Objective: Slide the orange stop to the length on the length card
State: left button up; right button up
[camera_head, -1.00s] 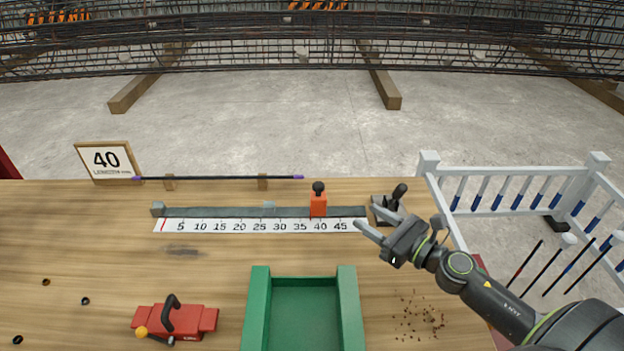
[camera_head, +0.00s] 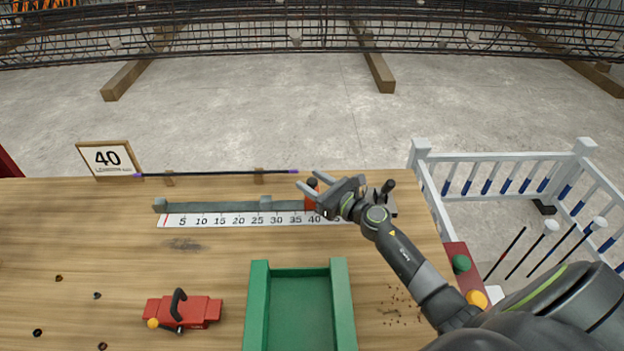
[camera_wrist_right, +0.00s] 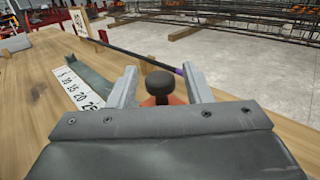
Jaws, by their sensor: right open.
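The length card (camera_head: 108,158) stands at the back left of the bench and reads 40. The orange stop (camera_head: 311,196) sits on the grey rail (camera_head: 220,207) near the 40 mark, partly hidden by my right gripper. The numbered scale (camera_head: 230,220) runs along the rail's front. My right gripper (camera_head: 326,188) is open at the stop. In the right wrist view the stop's black knob (camera_wrist_right: 159,84) shows between the two fingers, with the orange body below it mostly hidden by the gripper. I cannot tell if the fingers touch it. My left gripper is not in view.
A dark rod with purple ends (camera_head: 220,173) lies on wooden supports behind the rail. A black lever device (camera_head: 386,198) is at the rail's right end. A green tray (camera_head: 258,310) and a red tool (camera_head: 184,310) lie in front. A white rack (camera_head: 500,157) stands right.

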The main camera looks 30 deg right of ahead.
jog(key=shift+w+a, duration=0.1)
jog(key=shift+w, duration=0.15)
grip_shut()
jog(key=shift+s+d+f+b, duration=0.1)
jog(key=shift+s+d+b, duration=0.15)
jog(key=shift+d, duration=0.15)
jog(key=shift+s+d+f+b, duration=0.1)
jog(key=shift+d+b, duration=0.15)
jog(key=shift+d, duration=0.1)
jog(key=shift+s+d+r, duration=0.1)
jog(key=shift+s+d, duration=0.05)
jog(key=shift+d, duration=0.2)
jog(key=shift+s+d, duration=0.1)
grip_release()
jog(key=shift+r, duration=0.1)
